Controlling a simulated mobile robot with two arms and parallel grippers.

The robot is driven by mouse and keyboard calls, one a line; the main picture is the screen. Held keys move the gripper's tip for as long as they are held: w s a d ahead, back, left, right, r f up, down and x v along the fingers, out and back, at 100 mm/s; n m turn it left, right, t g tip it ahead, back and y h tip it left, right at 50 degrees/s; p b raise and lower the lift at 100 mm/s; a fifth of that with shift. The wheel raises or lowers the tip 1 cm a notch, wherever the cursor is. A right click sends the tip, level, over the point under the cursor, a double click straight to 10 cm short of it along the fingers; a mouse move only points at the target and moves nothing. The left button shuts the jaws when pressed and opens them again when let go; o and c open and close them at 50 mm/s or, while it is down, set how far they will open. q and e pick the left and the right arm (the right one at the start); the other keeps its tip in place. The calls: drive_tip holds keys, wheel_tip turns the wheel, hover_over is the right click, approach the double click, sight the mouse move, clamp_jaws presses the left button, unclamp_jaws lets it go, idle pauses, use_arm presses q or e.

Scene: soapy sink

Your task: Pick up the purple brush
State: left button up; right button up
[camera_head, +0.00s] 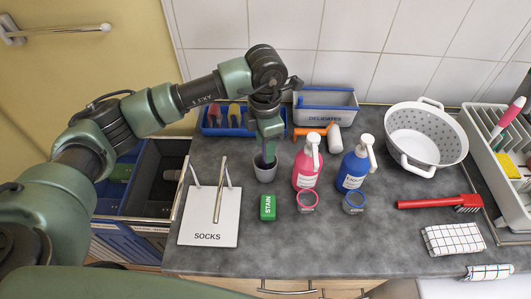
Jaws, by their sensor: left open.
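I cannot clearly make out a purple brush. A red brush (440,202) lies on the counter at the right. A brush-like tool with a pink handle (509,112) stands in the white rack at the far right. A blue tray (226,131) at the back holds a few upright handles, partly hidden by my arm. My left gripper (269,156) is open and points down at a small grey cup (265,173). Its fingertips are at the cup's mouth; I cannot tell whether they are inside, or what the cup holds. My right gripper is not in view.
Pink bottle (307,167) and blue bottle (354,172) stand right of the cup. A green STAIN block (267,207) and SOCKS board (208,220) lie in front. A colander (425,133) and DELICATES bin (325,107) stand behind. A drawer (150,185) is open at left.

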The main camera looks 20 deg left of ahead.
use_arm(q)
drive_tip(key=shift+f, duration=0.85)
clamp_jaws()
drive_tip(key=shift+r, duration=0.1)
